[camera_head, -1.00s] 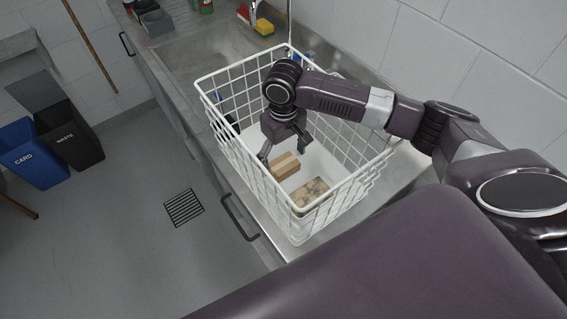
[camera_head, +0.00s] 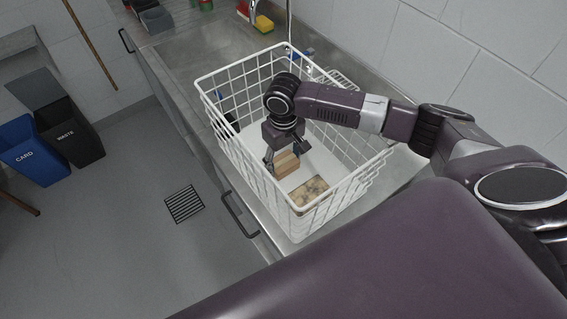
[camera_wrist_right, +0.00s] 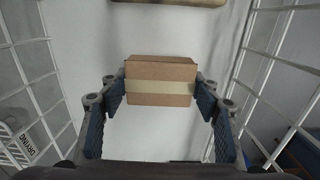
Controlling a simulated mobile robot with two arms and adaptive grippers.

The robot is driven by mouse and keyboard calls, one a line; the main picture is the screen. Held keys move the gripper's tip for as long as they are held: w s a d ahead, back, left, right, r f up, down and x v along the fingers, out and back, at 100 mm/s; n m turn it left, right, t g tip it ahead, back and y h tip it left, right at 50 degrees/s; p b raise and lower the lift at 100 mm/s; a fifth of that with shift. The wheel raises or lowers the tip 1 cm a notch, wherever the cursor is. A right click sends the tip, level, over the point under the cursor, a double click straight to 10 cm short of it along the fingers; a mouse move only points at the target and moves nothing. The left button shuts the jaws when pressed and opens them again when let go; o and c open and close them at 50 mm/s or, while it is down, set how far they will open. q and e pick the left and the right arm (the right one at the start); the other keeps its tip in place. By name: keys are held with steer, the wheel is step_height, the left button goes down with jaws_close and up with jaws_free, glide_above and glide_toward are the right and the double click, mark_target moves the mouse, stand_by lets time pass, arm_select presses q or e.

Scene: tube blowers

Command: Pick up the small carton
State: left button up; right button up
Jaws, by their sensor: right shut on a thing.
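The small carton (camera_head: 286,164) is a brown cardboard box with a paler tape band, inside the white wire basket (camera_head: 229,148). My right gripper (camera_head: 284,160) reaches down into the basket and is shut on the carton. In the right wrist view the carton (camera_wrist_right: 160,80) sits between the two blue-padded fingers of my right gripper (camera_wrist_right: 160,92), one at each side. Whether the carton touches the basket floor I cannot tell. My left gripper is not in view.
A flat patterned tan item (camera_head: 308,192) lies in the basket near the carton. The basket's wire walls surround my gripper. The basket stands on a steel counter (camera_head: 190,62) with a tap, a yellow sponge (camera_head: 264,24) and a wall behind.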

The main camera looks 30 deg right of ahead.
mark_target(283, 161)
steer(key=shift+r, duration=0.15)
steer(key=shift+w+r, duration=0.1)
steer(key=shift+r, duration=0.5)
step_height(283, 161, up, 19)
steer(key=b, duration=0.3)
steer(key=shift+f, duration=0.2)
stand_by(0.5)
